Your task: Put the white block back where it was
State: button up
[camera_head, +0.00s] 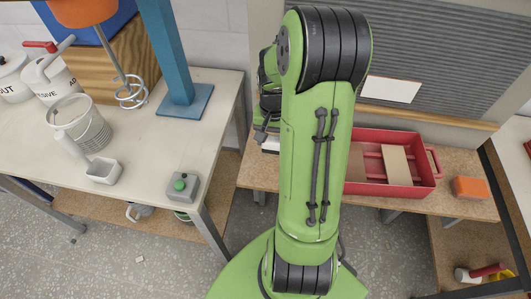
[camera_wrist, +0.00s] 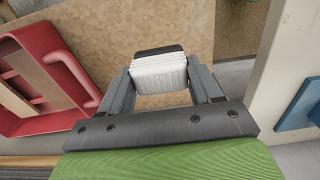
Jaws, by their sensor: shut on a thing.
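The white block (camera_wrist: 160,74), with fine ribs across its face, is between the two fingers of my gripper (camera_wrist: 162,88) in the wrist view. The gripper is shut on it. A dark piece shows just beyond the block. Behind it lies the brown bench top; I cannot tell whether the block touches it. In the head view my gripper (camera_head: 262,134) is at the left end of the brown bench, mostly hidden by my green arm. A bit of white, likely the block (camera_head: 270,145), shows beside it.
A red tray (camera_head: 425,181) with boards inside stands on the brown bench (camera_head: 440,205), right of my arm. An orange block (camera_head: 469,188) lies at the bench's right end. The white-topped table (camera_head: 135,199) with tubs and a mixer stands to the left, across a gap.

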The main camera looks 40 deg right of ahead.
notch_tip(320, 180, down, 7)
jog(key=shift+f+b, duration=0.15)
jog(key=shift+b, duration=0.75)
jog(key=o, duration=1.1)
